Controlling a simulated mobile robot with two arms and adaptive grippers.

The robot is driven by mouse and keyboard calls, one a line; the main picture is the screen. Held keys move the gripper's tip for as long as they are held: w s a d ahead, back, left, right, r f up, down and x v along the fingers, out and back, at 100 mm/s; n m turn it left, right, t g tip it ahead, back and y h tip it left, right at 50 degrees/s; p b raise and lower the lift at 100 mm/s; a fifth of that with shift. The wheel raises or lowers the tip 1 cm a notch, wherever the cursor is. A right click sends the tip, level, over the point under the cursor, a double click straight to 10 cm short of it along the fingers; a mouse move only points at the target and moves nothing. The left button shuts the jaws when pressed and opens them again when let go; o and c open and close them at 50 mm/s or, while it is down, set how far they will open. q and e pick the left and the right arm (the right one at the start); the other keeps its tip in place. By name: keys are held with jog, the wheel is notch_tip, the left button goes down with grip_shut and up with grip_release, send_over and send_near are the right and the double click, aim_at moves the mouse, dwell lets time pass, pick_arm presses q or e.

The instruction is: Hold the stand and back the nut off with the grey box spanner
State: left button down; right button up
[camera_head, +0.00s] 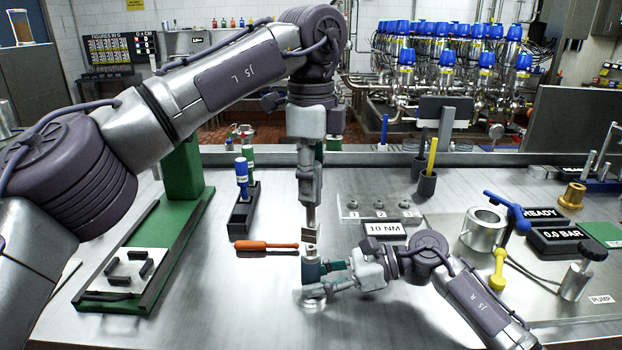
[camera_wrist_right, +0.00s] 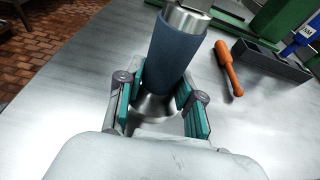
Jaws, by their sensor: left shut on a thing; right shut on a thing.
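The stand (camera_head: 312,272) is upright on the table, a blue-grey cylinder with a bright metal top and a metal foot. It also shows in the right wrist view (camera_wrist_right: 172,55). My right gripper (camera_head: 318,278) is shut around its body from the right, teal pads on both sides. My left gripper (camera_head: 310,215) points straight down above the stand, shut on the grey box spanner (camera_head: 310,236), mostly hidden by the fingers. The spanner's lower end is right over the stand's top. I cannot tell whether it sits on the nut, which is not clearly visible.
An orange-handled tool (camera_head: 265,246) lies left of the stand. A green press frame (camera_head: 182,165) stands at left. A "10 NM" sign (camera_head: 385,229) and metal cup (camera_head: 483,230) are at right.

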pick_arm(q)
jog(key=shift+m, duration=0.4)
jog(key=shift+m, duration=1.8)
jog(key=shift+m, duration=1.7)
jog(key=m, duration=0.3)
